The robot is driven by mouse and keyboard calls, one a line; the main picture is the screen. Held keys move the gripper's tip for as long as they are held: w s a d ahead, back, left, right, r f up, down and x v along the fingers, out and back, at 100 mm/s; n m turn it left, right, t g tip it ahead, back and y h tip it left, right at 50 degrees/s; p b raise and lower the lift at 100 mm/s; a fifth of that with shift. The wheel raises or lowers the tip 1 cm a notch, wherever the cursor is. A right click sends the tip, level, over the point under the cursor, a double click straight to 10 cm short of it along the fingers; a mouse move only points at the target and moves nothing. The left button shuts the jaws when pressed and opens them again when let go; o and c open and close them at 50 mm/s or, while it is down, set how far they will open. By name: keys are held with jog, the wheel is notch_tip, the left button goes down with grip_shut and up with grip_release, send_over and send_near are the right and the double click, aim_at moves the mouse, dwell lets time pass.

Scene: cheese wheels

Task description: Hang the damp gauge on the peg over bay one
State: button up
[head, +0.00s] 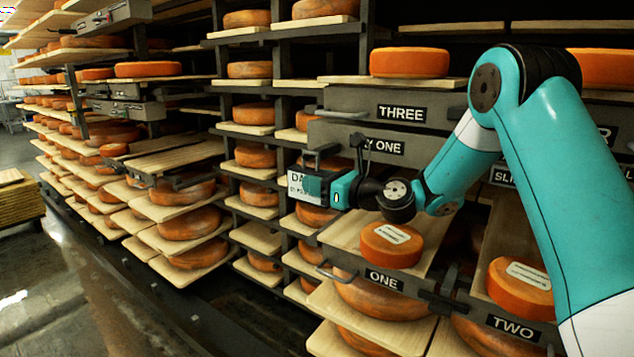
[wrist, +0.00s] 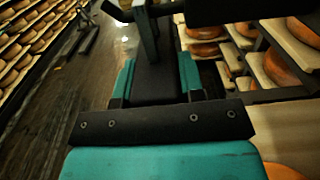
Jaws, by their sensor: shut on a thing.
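The damp gauge (head: 297,188), a pale plate with dark lettering starting "DA", is held at the tip of my gripper (head: 318,186) in the head view. My gripper is shut on it, and its jaws cover part of the plate. The gauge is in front of the shelf racks, left of and lower than the partly covered sign ending "Y ONE" (head: 384,147). A dark peg-like piece (head: 358,143) shows beside that sign, above my wrist; the gauge appears apart from it. In the wrist view my gripper (wrist: 150,45) shows teal and black parts; the gauge is not clearly told there.
Drawers labelled ONE (head: 383,280) and TWO (head: 512,326) stand pulled out below, each bearing an orange cheese wheel. A drawer labelled THREE (head: 401,113) is above. Racks of cheese boards fill the left. The dark floor (head: 110,310) at lower left is clear.

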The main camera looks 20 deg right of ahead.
jog(key=o, duration=1.1)
